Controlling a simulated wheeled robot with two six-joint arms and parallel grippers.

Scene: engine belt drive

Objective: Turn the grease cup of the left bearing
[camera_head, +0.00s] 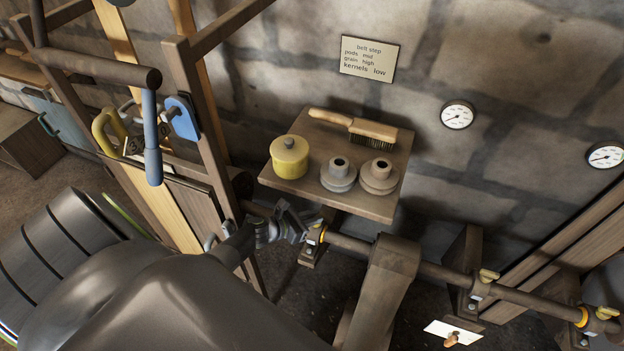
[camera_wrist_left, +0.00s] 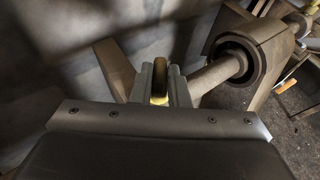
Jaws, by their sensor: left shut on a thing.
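My left gripper (camera_head: 308,231) is at the left bearing (camera_head: 311,253) on the horizontal shaft, below the wooden shelf. Its grease cup is mostly hidden by the gripper in the head view. In the left wrist view the two fingers are shut on the brass-coloured grease cup (camera_wrist_left: 160,80), which stands between them. A yellow ring shows on the shaft beside the gripper. My right gripper is not in view.
A belt (camera_head: 386,280) crosses the shaft. A wooden frame with levers stands left.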

